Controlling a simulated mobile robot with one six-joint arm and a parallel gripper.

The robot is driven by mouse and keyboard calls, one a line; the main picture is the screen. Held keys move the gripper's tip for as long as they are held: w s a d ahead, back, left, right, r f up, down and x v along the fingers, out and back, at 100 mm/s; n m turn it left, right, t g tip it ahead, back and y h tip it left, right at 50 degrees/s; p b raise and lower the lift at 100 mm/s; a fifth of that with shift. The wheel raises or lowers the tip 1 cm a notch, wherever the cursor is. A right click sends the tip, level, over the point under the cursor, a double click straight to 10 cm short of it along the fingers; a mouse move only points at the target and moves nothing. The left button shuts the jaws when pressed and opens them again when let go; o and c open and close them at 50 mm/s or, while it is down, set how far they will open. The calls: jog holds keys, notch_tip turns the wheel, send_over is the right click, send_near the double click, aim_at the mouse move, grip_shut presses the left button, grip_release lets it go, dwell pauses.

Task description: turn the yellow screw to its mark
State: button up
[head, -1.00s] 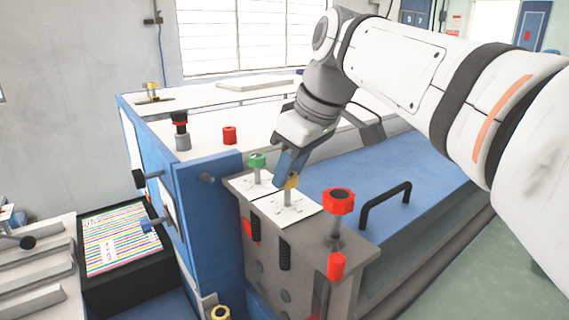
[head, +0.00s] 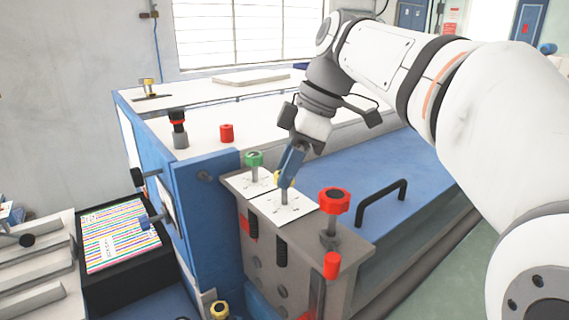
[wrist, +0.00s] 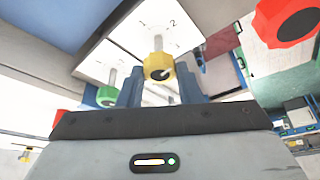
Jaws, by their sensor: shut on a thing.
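The yellow screw (wrist: 158,67) stands on a white card with printed marks (wrist: 150,28) in the wrist view, its knob between my two blue fingers. A dark pointer line shows on the knob's face; I cannot tell which mark it lines up with. In the head view my gripper (head: 288,172) comes down from above onto the yellow screw (head: 279,181), whose knob is mostly hidden behind the fingers. My gripper is shut on the yellow knob.
A green screw (head: 254,159) stands close to the left and a larger red knob (head: 334,201) to the right. A black handle (head: 384,204) rises from the blue cover (head: 350,170). A red cap (head: 227,133) and a black-and-red knob (head: 178,122) stand farther back.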

dwell(0.4)
jog(key=o, duration=1)
jog(key=shift+c, duration=0.2)
jog(key=v, duration=0.7)
jog(key=shift+r+p, duration=0.35)
jog(key=shift+r, duration=0.05)
jog(key=shift+d, duration=0.1)
